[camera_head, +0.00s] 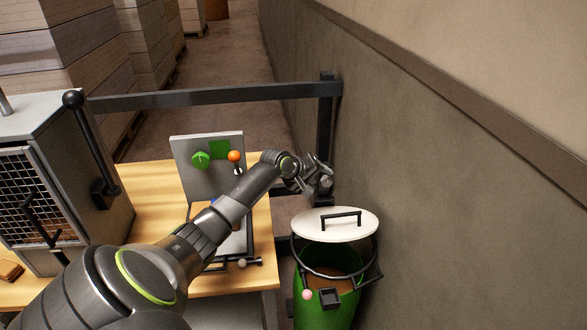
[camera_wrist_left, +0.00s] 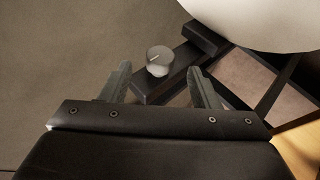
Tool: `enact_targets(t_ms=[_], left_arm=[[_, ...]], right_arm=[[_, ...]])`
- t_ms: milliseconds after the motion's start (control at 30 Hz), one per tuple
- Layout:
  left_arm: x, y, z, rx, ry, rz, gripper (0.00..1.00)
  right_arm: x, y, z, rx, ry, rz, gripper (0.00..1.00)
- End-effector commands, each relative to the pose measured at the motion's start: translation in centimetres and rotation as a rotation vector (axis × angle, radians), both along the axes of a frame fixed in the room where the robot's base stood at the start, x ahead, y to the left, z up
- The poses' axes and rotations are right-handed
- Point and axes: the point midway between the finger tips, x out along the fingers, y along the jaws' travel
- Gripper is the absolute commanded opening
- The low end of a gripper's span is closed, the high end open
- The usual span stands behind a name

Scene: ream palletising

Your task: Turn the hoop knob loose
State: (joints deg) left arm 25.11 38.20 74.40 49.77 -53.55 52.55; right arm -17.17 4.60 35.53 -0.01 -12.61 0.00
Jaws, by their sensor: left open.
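A grey round knob (camera_wrist_left: 158,60) with a pale pointer line sits on a dark bar (camera_wrist_left: 150,88) in the left wrist view; I take it for the hoop knob. My left gripper (camera_wrist_left: 161,88) is open, its two fingers on either side of the knob's line, with a gap to the knob; no contact shows. In the head view my left gripper (camera_head: 320,180) is above and behind the white lid (camera_head: 335,226), by the dark post. The knob cannot be made out there. A black hoop (camera_head: 345,277) rings the green bin (camera_head: 338,312) below the lid. My right gripper is out of view.
A mesh-fronted cabinet (camera_head: 60,180) stands left. A dark rail (camera_head: 220,97) runs behind; a wall (camera_head: 450,200) closes the right.

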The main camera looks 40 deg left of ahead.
Motion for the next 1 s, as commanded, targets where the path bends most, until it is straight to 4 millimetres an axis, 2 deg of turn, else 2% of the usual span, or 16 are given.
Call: enact_targets(t_ms=[600, 800, 1000], left_arm=[[-8.4, 1.6, 7.0, 0.007, 0.002, -0.001, 0.56], [-9.9, 2.0, 8.4, 0.004, 0.001, 0.001, 0.56], [-10.4, 1.9, 8.9, 0.000, 0.001, 0.000, 0.56]], right_arm=[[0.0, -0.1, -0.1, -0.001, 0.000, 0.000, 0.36], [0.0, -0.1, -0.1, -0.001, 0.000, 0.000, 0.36], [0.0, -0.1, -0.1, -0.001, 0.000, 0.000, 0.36]])
